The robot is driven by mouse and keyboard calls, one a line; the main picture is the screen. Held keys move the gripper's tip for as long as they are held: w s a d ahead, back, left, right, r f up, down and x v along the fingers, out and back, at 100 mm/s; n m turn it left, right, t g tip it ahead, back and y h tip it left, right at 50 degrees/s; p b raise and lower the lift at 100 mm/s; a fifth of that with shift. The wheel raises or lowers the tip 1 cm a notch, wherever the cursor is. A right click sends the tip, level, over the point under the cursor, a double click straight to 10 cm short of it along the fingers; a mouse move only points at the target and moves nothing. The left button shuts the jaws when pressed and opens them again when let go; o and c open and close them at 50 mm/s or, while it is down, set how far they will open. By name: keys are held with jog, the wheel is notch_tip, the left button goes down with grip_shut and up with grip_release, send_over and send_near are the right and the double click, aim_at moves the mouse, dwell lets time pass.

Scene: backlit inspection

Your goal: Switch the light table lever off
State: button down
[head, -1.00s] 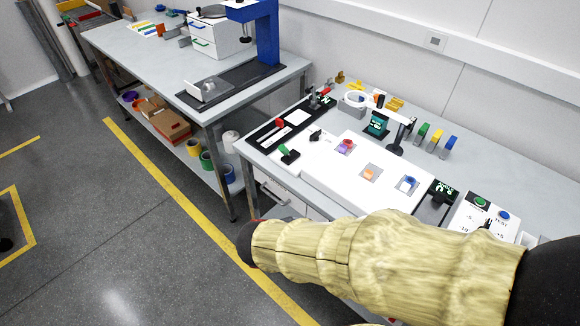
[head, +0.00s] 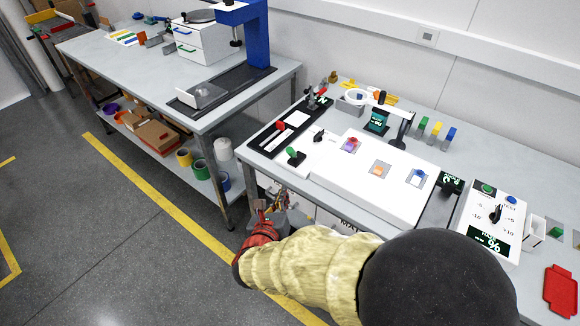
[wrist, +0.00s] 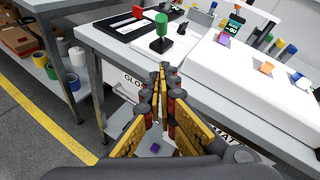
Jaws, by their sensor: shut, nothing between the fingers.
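The light table (head: 385,197) is a white box with small coloured samples on it, on the right-hand bench. To its left, a green-knobbed lever (head: 291,153) stands on a black base on a white panel. In the wrist view the green lever (wrist: 161,27) stands upright, above and beyond my fingertips. My gripper (wrist: 164,70) is shut and empty, apart from the lever, at the bench's front edge. In the head view my gripper (head: 266,222) is small and partly hidden by my forearm. Whether the lever is on or off is unclear.
A red-handled lever (head: 281,125) on a black strip and a black knob (head: 318,136) are near the green lever. A control box (head: 490,222) stands at right. Drawers lie under the bench edge. The floor at left is clear.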

aim_at(293, 154)
jog(key=shift+w, duration=0.1)
jog(key=b+x, duration=0.1)
jog(key=x, duration=0.3)
jog(key=r+b+x, duration=0.1)
jog(key=b+x, duration=0.1)
jog(key=x, duration=0.2)
jog(key=w+r+b+x, duration=0.1)
jog(key=b+x, duration=0.1)
jog(key=x, duration=0.2)
jog(key=shift+w, duration=0.25)
jog(key=shift+r, duration=0.1)
jog(key=shift+r, duration=0.15)
jog(key=shift+w+r+p, duration=0.1)
jog(key=shift+p, duration=0.35)
jog(key=shift+g+p, duration=0.3)
